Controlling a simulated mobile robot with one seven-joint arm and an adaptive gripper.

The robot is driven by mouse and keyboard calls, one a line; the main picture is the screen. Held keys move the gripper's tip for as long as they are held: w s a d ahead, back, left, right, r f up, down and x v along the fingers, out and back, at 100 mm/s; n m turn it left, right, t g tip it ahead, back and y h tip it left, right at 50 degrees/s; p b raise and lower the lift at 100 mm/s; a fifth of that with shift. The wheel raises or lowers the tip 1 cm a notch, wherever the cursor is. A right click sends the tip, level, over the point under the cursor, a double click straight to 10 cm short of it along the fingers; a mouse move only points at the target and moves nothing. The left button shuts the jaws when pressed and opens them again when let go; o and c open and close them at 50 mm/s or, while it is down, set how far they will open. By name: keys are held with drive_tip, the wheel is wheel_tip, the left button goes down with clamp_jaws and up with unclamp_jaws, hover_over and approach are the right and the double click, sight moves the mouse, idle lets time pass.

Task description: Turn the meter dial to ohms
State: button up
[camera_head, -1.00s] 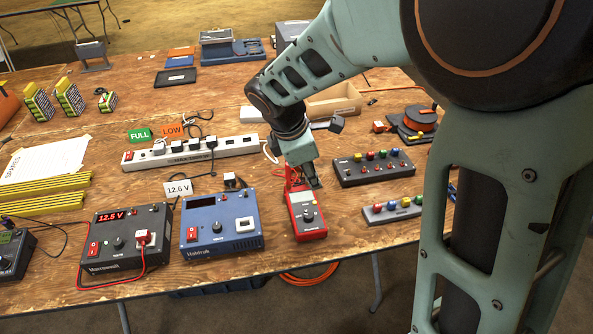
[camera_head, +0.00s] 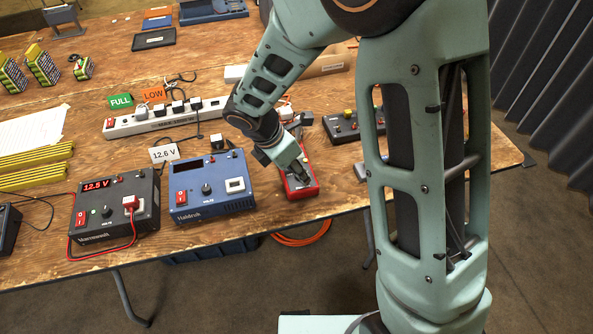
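The red multimeter (camera_head: 311,189) lies on the wooden table near its front edge, right of the blue power supply. My gripper (camera_head: 301,176) is directly over the meter's face, pointing down at it from the upper left. The dial and most of the meter's display are hidden behind the gripper, so I cannot tell the dial's setting. The fingertips are at or just above the dial area; whether they touch it, and whether they are open or shut, is too small to tell.
A blue power supply (camera_head: 222,187) stands close left of the meter, and a dark one (camera_head: 128,212) reading 12.5 V stands beyond it. A power strip (camera_head: 160,119) lies behind. A black switch box (camera_head: 342,127) is at the right, partly behind my arm. Orange cable hangs below the table edge.

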drive_tip(key=shift+d+f, duration=0.1)
drive_tip(key=shift+f, duration=0.05)
drive_tip(key=shift+c, duration=0.3)
clamp_jaws()
